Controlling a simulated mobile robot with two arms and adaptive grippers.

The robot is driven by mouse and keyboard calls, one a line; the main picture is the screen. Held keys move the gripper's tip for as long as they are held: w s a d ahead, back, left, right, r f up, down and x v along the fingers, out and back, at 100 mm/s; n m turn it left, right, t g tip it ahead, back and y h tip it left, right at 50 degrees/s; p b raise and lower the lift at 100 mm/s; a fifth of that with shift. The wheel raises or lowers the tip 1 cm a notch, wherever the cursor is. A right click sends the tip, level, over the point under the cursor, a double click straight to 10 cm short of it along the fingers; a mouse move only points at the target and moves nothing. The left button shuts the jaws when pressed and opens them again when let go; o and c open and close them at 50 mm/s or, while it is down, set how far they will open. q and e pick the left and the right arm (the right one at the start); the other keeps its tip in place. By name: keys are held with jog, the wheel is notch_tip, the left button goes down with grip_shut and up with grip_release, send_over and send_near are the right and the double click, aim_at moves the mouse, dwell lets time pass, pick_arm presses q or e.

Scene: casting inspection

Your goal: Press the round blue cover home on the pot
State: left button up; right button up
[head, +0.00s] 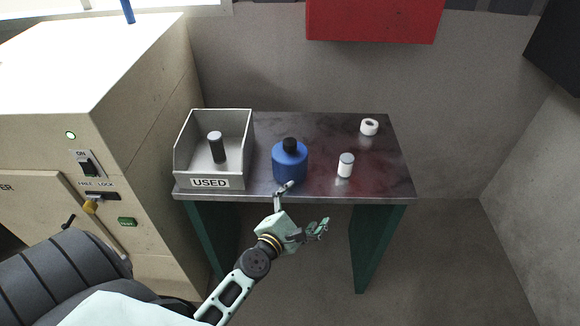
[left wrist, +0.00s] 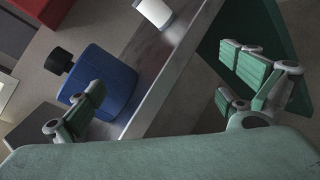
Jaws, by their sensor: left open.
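My left gripper (head: 306,207) is open and empty at the table's front edge, fingers spread wide. One finger overlaps the blue container's lower edge in view; contact cannot be told.
A grey bin (head: 180,166) marked USED, holding a dark cylinder (head: 217,149), stands on the table's left. A white tape roll (head: 369,127) lies at the back right. The dark tabletop (head: 330,135) is clear between them. A beige machine (head: 150,110) stands left of the table.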

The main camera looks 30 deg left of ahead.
aim_at(290, 156)
pick_arm(q)
jog(key=a+r+n+y, duration=0.1)
jog(key=n, duration=0.1)
jog(key=w+a+r+n+y, duration=0.1)
jog(key=a+r+n, duration=0.1)
jog(key=n, duration=0.1)
jog(key=a+r+n+t+y, duration=0.1)
jog(key=n, duration=0.1)
jog(key=shift+w+a+r, duration=0.25)
jog(key=shift+a+r, duration=0.1)
jog(key=a+n, duration=0.1)
jog(key=a+r+n+y, duration=0.1)
jog(key=a+n, duration=0.1)
jog(key=n, duration=0.1)
jog(key=shift+s+r+y+b, duration=0.1)
jog(key=shift+r+y+b, duration=0.2)
jog(key=shift+y, duration=0.1)
jog(key=shift+a+r, duration=0.1)
jog(key=shift+a, duration=0.15)
jog(key=x, duration=0.7)
jog(key=shift+w+a+f, duration=0.1)
jog(key=shift+w+f, duration=0.15)
jog(key=shift+w, duration=0.05)
pick_arm(e)
jog(key=shift+f, duration=0.4)
pick_arm(q)
jog(key=c, duration=1.3)
pick_arm(e)
jog(key=shift+a, duration=0.2)
